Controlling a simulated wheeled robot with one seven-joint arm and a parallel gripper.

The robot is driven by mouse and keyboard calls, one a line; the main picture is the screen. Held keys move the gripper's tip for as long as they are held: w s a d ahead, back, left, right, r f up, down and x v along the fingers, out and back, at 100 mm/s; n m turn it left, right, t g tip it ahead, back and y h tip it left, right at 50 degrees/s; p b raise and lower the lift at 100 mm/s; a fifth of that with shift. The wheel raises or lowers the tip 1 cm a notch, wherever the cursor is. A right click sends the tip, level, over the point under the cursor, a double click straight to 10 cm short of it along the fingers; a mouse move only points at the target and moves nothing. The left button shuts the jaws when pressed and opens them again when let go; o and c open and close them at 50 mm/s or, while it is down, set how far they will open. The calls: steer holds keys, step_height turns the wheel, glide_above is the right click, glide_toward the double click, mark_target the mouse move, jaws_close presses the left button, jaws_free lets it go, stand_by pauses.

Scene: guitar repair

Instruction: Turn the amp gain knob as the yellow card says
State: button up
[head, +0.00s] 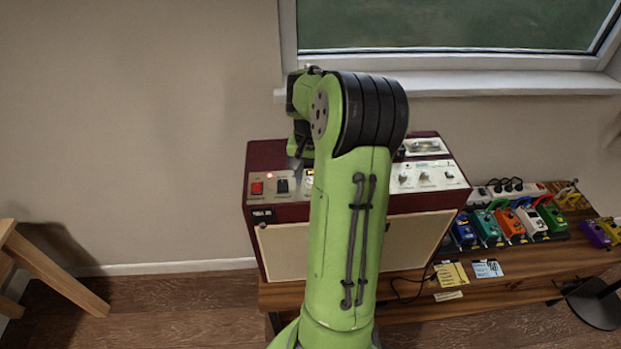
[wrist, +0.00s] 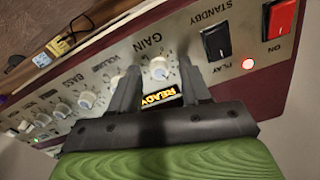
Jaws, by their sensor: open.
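The amp (head: 260,187) is a dark red box with a pale control panel, standing on the wooden bench behind my green arm. In the wrist view the gain knob (wrist: 159,68) is white, under the printed word GAIN. My gripper (wrist: 160,75) is open, with one finger on each side of the gain knob in the picture; I cannot tell whether they touch it. A small lit READY display (wrist: 160,99) shows between the fingers. The yellow card (head: 451,274) lies on the bench front beside a blue card; its writing is too small to read. My arm hides the gain knob in the head view.
Standby switch (wrist: 215,42) and red power switch (wrist: 280,18) sit beside the gain knob, with a lit red lamp (wrist: 248,64). More white knobs (wrist: 87,99) line the panel. Coloured pedals (head: 512,225) stand on the bench at right. A wooden stool (head: 45,262) is at left.

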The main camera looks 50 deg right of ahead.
jaws_close()
stand_by(0.3)
